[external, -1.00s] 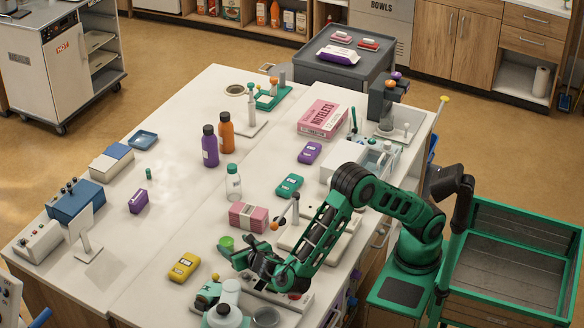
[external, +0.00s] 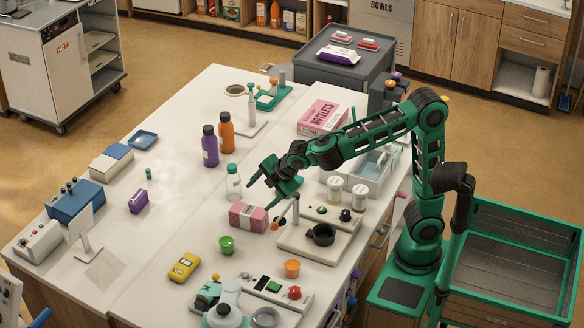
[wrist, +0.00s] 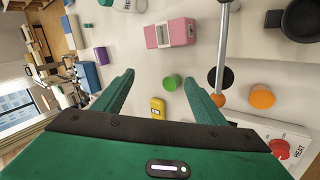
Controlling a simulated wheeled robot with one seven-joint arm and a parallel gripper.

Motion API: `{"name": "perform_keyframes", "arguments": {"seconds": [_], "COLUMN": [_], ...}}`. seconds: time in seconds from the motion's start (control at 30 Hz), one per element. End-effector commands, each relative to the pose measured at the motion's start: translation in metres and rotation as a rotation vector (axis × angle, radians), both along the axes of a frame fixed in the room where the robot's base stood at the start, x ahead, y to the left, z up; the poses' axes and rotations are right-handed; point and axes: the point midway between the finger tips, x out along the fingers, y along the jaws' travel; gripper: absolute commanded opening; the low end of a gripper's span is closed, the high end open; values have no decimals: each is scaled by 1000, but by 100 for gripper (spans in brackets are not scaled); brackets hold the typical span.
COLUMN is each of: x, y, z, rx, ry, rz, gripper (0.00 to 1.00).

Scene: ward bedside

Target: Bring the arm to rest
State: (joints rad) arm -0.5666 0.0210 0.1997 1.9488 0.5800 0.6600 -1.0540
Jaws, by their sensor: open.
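My gripper (external: 262,192) is open and empty in the external view, raised above the table near the pink-and-white box (external: 248,217). Its two green fingers stand apart in the wrist view (wrist: 158,95), with nothing between them in their grip. Below the gripper, the wrist view shows a green cup (wrist: 172,82), a yellow item (wrist: 157,107) and the pink-and-white box (wrist: 171,33).
A clear bottle with a green cap (external: 233,184) stands close to the gripper. Purple (external: 210,148) and orange (external: 227,134) bottles stand behind. A lever on a post (external: 295,208) and an orange cup (external: 292,268) are nearby. The table's left middle (external: 180,200) is mostly bare.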

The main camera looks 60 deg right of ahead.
Motion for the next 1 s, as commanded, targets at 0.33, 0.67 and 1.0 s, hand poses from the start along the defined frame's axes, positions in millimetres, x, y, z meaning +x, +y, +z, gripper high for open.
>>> {"name": "perform_keyframes", "arguments": {"seconds": [0.33,0.67,1.0], "x": [-78,-232,-321], "y": [-196,-323,-357], "z": [-15,-77,-119], "rx": [254,511,601], "ry": [138,312,368], "rz": [-598,-1254,-1780], "gripper": [65,65,65]}}
